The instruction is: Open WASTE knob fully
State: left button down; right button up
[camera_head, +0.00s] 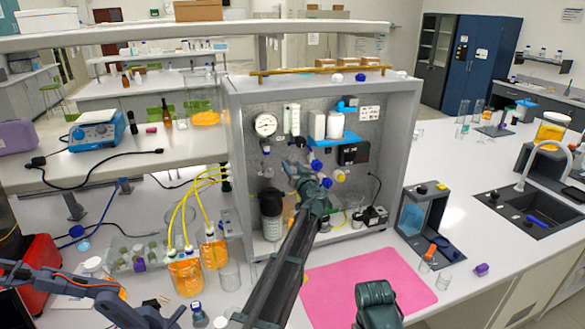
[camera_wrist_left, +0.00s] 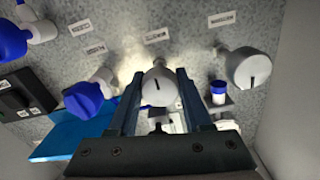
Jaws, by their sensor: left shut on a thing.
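My left gripper (camera_head: 304,180) reaches into the grey rig cabinet (camera_head: 232,150) at its valve panel. In the left wrist view, the gripper's two fingers (camera_wrist_left: 157,98) stand on either side of a round white knob (camera_wrist_left: 158,86) with a dark pointer line, and are shut on it. The line runs nearly upright in that view. The label (camera_wrist_left: 158,37) above this knob is too blurred to read, so I cannot confirm that it is WASTE. In the head view the gripper hides the held knob.
In the wrist view, another white knob (camera_wrist_left: 251,68) stands right of the held one, and a blue-and-white knob (camera_wrist_left: 90,96) stands close left. Orange-filled bottles (camera_head: 186,276) with yellow tubes stand left of the cabinet. A pink mat (camera_head: 375,277) lies in front.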

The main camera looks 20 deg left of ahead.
pick_arm(q)
jog(key=shift+s, duration=0.1)
dwell(0.4)
jog(key=shift+c, duration=1.7)
grip_release()
jog(key=v, duration=1.3)
jog(key=shift+s+d, duration=0.3)
